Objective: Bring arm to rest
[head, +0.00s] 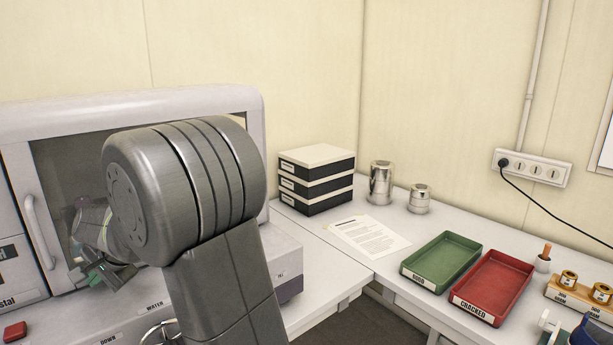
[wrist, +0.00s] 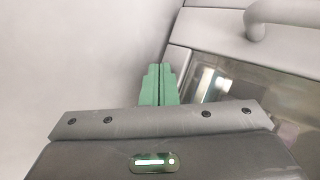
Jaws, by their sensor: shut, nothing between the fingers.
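My gripper (head: 98,278) shows at the left of the head view, partly behind my large grey arm link. Its green fingers point down and left, in front of the white machine (head: 190,104) with a dark window. In the wrist view my gripper (wrist: 160,72) has its two green fingers together, with nothing between them. A window pane (wrist: 262,105) and a grey handle (wrist: 280,15) of the machine show to the right of the fingers there. I cannot tell the exact gap between fingers and machine.
A white handle (head: 38,231) stands out at the machine's left. On the right-hand table are stacked boxes (head: 317,178), metal weights (head: 381,183), a paper sheet (head: 367,236), a green tray (head: 441,262) and a red tray (head: 492,287). A red button (head: 14,331) sits lower left.

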